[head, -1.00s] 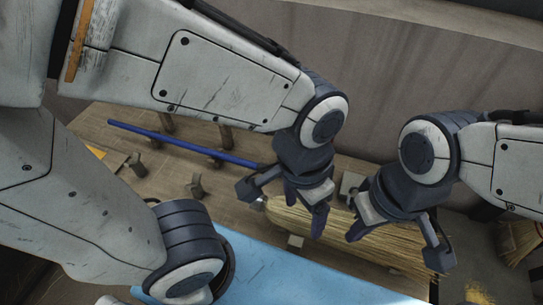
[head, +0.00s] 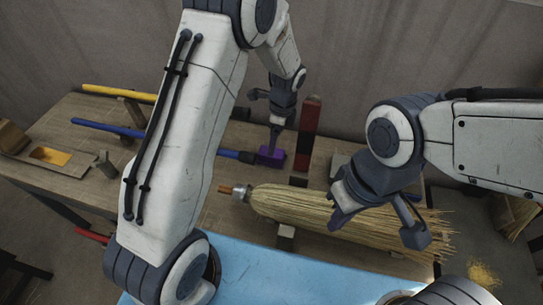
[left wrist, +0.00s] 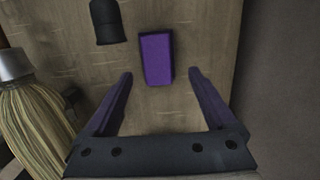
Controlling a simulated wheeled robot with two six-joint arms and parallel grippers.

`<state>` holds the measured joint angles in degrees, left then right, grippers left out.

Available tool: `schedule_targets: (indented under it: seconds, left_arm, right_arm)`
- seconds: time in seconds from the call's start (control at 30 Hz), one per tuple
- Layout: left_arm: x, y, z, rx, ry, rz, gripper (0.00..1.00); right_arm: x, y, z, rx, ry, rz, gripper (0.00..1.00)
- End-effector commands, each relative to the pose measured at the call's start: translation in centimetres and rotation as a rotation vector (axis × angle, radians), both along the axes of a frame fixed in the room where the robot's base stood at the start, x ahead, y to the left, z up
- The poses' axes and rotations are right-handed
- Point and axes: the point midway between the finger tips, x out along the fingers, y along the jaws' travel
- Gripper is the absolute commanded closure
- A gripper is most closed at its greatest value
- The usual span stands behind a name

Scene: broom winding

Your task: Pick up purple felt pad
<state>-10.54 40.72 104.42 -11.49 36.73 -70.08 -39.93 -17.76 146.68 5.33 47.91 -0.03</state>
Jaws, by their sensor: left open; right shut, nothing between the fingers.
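The purple felt pad (head: 270,157) is a small block on the wooden table, at the end of a dark-tipped blue handle in the head view. In the left wrist view the pad (left wrist: 155,58) lies just beyond my fingertips, roughly centred between them. My left gripper (head: 276,125) is open, pointing down above the pad; its two fingers (left wrist: 160,80) are apart and empty, and partly cover the pad in the head view. My right gripper (head: 380,222) is shut and empty above the straw broom head.
The straw broom head (head: 290,203) lies in front of the pad. A red and black block (head: 310,120) stands right of it. Blue (head: 110,128) and yellow (head: 110,92) handles lie at the left. A black tip (left wrist: 107,22) is close to the pad.

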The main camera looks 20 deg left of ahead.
Motion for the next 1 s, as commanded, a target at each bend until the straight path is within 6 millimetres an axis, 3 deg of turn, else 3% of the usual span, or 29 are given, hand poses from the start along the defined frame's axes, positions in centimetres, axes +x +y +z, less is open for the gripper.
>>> schedule_targets:
  seconds: [0.5, 0.77, 0.87, 1.0]
  left_arm:
    - [-0.4, 1.1, -6.2, -0.001, 0.002, 0.001, 0.1]
    - [-0.4, 1.1, -6.5, -0.001, 0.0, 0.003, 0.1]
    - [-0.4, 1.1, -6.5, -0.001, 0.0, 0.003, 0.44]
    - [-0.4, 1.1, -6.5, -0.001, 0.0, 0.003, 0.98]
  right_arm:
    - [0.0, 0.0, 1.4, 0.0, 0.0, 0.0, 1.0]
    - [0.0, 0.0, 1.4, 0.0, 0.0, 0.0, 1.0]
    - [0.0, 0.0, 1.4, 0.0, 0.0, 0.0, 1.0]
    - [0.0, 0.0, 1.4, 0.0, 0.0, 0.0, 1.0]
